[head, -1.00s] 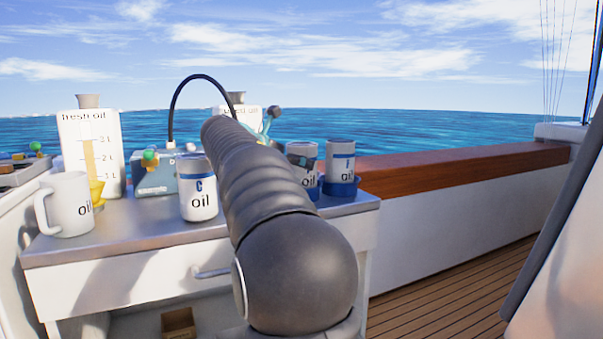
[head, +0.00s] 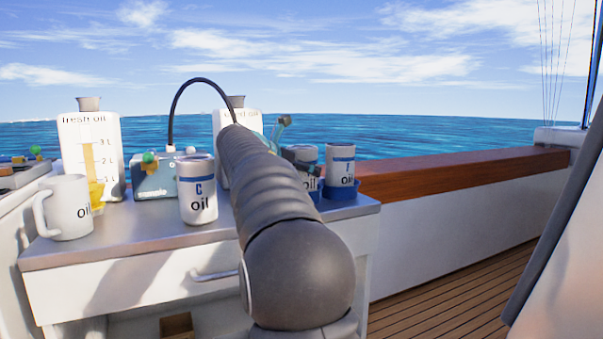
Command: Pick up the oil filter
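The nearest, marked C (head: 198,205), is upright left of my arm. I cannot tell which one is the oil filter. My arm reaches away over the bench and hides most of my gripper. A teal piece and dark knob show near its far end. Whether the fingers touch a cylinder is hidden.
A white mug (head: 68,213) and a "fresh oil" container (head: 90,150) stand at the left. Another tall container (head: 222,125) and a blue-grey box (head: 155,180) with a black hose (head: 182,95) are behind. A wooden rail (head: 450,176) runs right.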

